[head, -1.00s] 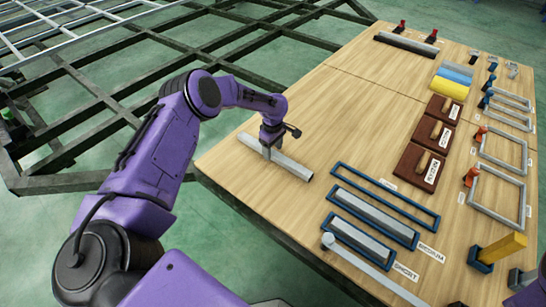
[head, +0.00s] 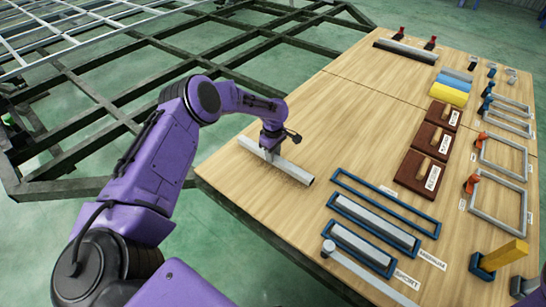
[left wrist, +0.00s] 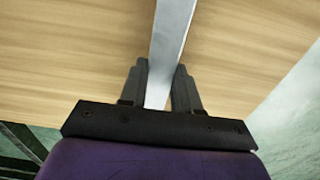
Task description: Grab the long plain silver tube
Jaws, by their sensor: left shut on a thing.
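The plain silver tube (head: 292,171) is at the left edge of the wooden table, slanting down to the right in the head view. My left gripper (head: 270,155) comes down over it from above and is shut on it near its middle. In the left wrist view the tube (left wrist: 170,45) runs away from me between the two dark fingers (left wrist: 161,88). Whether the tube touches the table or is just above it is hard to tell. My right gripper is not in view.
On the table (head: 320,110) stand an empty blue frame (head: 385,203), blue frames holding silver tubes labelled medium (head: 375,222) and short (head: 358,248), and brown labelled blocks (head: 425,172). A dark chassis frame (head: 100,95) lies left. The table's middle is clear.

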